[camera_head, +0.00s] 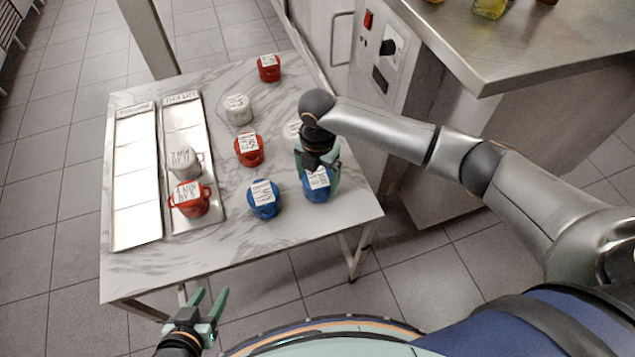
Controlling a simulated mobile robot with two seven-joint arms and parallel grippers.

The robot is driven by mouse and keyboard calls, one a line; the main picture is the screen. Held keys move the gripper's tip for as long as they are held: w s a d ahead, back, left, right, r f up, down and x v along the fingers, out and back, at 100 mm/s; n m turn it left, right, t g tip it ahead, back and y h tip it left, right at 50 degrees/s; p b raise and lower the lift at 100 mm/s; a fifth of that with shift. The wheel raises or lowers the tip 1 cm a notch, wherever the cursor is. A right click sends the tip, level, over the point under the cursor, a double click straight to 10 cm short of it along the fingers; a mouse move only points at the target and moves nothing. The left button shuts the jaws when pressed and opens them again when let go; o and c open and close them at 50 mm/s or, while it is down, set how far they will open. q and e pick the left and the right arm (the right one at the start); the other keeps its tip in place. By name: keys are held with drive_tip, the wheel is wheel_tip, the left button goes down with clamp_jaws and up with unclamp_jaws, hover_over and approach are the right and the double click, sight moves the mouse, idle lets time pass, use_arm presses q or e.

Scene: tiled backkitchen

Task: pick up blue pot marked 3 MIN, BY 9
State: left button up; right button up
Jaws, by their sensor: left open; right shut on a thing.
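A blue pot (316,196) with a white label on top is at the right front of the marble table (235,240). My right gripper (318,180) comes down over it and is shut on it; the fingers and wrist cover part of the pot and label. I cannot tell whether the pot touches the table. A second blue pot (264,204) with a white label stands just left of it. The print on both blue pots' labels is too small to read surely. My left gripper (207,305) is open and empty, low in front of the table.
Red pots (248,157) (269,73) and a pale grey pot (238,115) stand behind; another pale pot is partly hidden by my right arm. The right tray (177,110) holds a grey pot (185,161) and a red pot (190,206). The left tray (136,180) is empty.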

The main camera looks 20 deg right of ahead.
drive_tip(key=c, duration=0.4)
drive_tip(key=shift+r, duration=0.1)
